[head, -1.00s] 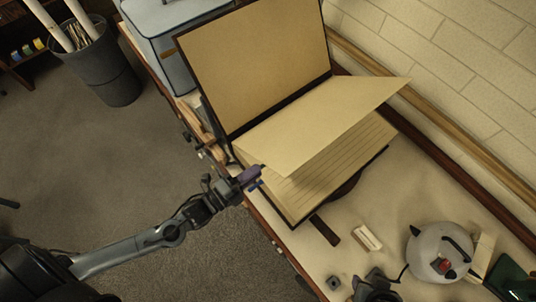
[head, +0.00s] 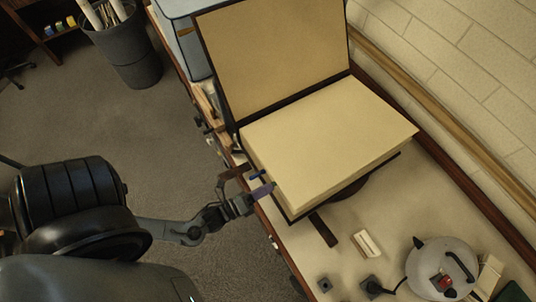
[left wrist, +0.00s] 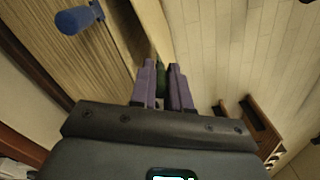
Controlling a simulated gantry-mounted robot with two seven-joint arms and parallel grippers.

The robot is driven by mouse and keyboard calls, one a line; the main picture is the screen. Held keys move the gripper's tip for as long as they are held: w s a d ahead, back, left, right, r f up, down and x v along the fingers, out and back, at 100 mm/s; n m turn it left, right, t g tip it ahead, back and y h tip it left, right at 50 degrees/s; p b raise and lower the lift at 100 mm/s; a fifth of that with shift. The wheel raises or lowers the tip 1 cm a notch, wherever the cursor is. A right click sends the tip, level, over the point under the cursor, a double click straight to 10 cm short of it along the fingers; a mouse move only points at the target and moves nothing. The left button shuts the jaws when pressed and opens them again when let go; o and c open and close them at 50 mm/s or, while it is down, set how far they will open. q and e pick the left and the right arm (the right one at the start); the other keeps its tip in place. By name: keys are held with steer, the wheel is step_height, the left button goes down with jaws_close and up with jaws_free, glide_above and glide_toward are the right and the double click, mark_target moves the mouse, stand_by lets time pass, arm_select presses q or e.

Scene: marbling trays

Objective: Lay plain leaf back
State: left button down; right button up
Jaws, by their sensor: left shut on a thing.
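The plain leaf (head: 325,135) is a blank tan sheet lying flat, or nearly so, on top of the thick open book on the bench. The book's cover (head: 275,45) stands raised behind it. My left gripper (head: 268,189), with purple fingers, is at the leaf's left edge. In the left wrist view, its fingers (left wrist: 163,83) are shut on a small dark green piece; whether this belongs to the leaf cannot be told. A blue handle (head: 257,175) on a brown piece is close beside the gripper; it also shows in the left wrist view (left wrist: 75,20). My right gripper is not in view.
A grey round pot (head: 440,268) with a dark handle and a pale block (head: 367,243) are at the lower right of the bench. A blue-grey case (head: 182,40) is behind the book. A bin (head: 130,55) of rolls stands on the floor.

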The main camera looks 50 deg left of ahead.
arm_select(q)
steer(key=c, duration=1.1)
jaws_free()
steer(key=s+a+b, duration=0.1)
steer(key=s, duration=0.9)
steer(key=shift+s, duration=0.35)
